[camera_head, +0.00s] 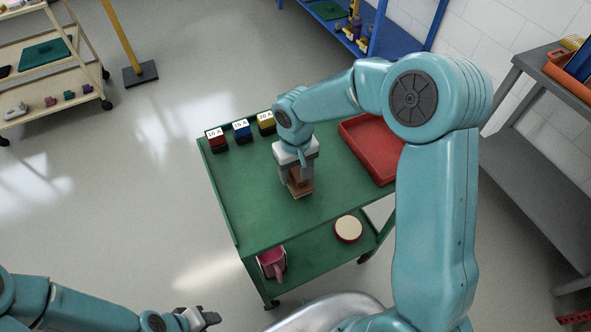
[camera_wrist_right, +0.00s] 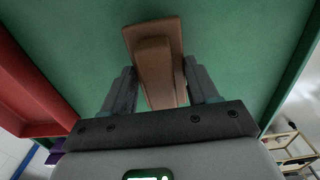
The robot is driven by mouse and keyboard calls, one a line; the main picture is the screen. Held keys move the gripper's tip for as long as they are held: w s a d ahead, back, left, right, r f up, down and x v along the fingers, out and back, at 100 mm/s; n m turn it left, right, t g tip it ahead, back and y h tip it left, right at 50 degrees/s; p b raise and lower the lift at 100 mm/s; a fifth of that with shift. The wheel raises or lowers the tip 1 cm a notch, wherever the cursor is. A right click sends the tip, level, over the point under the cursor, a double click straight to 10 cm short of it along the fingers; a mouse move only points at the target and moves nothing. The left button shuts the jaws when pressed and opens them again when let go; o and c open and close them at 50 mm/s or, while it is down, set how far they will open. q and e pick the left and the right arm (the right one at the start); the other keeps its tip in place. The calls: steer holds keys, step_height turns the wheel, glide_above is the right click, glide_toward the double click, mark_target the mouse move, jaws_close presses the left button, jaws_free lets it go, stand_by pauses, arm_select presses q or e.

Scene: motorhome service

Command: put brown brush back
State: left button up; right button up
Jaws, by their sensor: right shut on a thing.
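The brown brush (camera_head: 300,188) is at my right gripper, over the green cart top (camera_head: 255,215). My right gripper (camera_head: 297,178) points down and is shut on the brush. In the right wrist view the brush (camera_wrist_right: 158,70) sits between the two fingers (camera_wrist_right: 160,92), with the green surface behind it. I cannot tell whether the brush touches the cart top. My left gripper (camera_head: 204,317) is at the bottom left, over the floor, away from the cart; its fingers are too small to judge.
A red tray (camera_head: 365,140) lies on the cart behind my right arm. Red, blue and yellow labelled boxes (camera_head: 241,131) line the far edge. The lower shelf holds a pink item (camera_head: 273,262) and a round cream-topped thing (camera_head: 348,229). The left part of the cart top is clear.

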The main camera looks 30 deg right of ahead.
steer(key=shift+f, duration=0.45)
steer(key=shift+f, duration=0.1)
steer(key=o, duration=1.1)
